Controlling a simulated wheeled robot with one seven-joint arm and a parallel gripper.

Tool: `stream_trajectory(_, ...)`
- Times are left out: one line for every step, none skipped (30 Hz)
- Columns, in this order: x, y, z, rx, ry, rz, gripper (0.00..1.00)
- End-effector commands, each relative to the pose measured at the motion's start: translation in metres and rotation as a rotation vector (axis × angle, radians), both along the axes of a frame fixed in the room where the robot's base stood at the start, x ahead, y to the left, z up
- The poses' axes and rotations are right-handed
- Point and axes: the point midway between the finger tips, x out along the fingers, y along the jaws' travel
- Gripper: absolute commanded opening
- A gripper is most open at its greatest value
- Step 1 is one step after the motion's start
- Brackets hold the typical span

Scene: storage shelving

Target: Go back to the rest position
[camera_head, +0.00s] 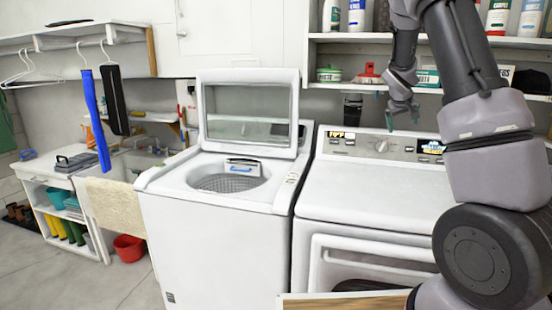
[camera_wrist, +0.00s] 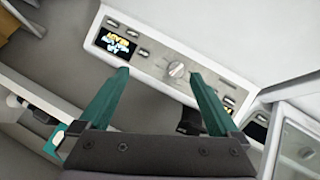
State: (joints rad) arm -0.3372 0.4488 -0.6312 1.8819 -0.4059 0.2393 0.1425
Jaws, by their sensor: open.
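My gripper (camera_head: 403,118) is at the right of the head view, above the dryer's control panel and in front of the lower shelf. In the wrist view my gripper (camera_wrist: 165,105) shows two green fingers spread apart with nothing between them. Beyond the fingers is the dryer's control panel (camera_wrist: 200,75), with a round knob and a lit display. The panel also shows in the head view (camera_head: 350,146). My arm is raised and bent at the right of the head view and hides part of the dryer and shelves.
A washer (camera_head: 215,235) with its lid (camera_head: 250,82) up stands left of the dryer (camera_head: 365,195). A shelf (camera_head: 430,38) with bottles is above the dryer. A sink (camera_head: 135,163), a hanging towel (camera_head: 117,205) and a red bucket (camera_head: 129,248) are at left. Floor (camera_head: 50,275) is clear at lower left.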

Motion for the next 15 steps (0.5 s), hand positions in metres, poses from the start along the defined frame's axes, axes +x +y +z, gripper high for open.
stream_trajectory(-0.018,0.006,0.014,0.067,-0.016,-0.030,0.98)
stream_trajectory(-0.029,0.010,0.021,0.103,-0.020,-0.045,0.98)
stream_trajectory(-0.043,0.017,0.029,0.153,-0.026,-0.063,0.98)
stream_trajectory(-0.054,0.022,0.035,0.189,-0.028,-0.074,0.98)
stream_trajectory(-0.065,0.028,0.042,0.224,-0.032,-0.085,0.98)
stream_trajectory(-0.080,0.036,0.051,0.270,-0.037,-0.097,0.98)
stream_trajectory(-0.092,0.042,0.057,0.303,-0.039,-0.105,0.98)
stream_trajectory(-0.103,0.049,0.063,0.336,-0.041,-0.113,0.98)
stream_trajectory(-0.119,0.058,0.072,0.378,-0.044,-0.119,0.98)
stream_trajectory(-0.131,0.065,0.078,0.409,-0.045,-0.123,0.98)
stream_trajectory(-0.143,0.072,0.084,0.436,-0.047,-0.125,0.98)
stream_trajectory(-0.160,0.082,0.092,0.475,-0.049,-0.127,0.98)
stream_trajectory(-0.173,0.089,0.097,0.501,-0.049,-0.128,0.98)
stream_trajectory(-0.185,0.097,0.102,0.527,-0.050,-0.128,0.98)
stream_trajectory(-0.202,0.107,0.109,0.560,-0.051,-0.128,0.98)
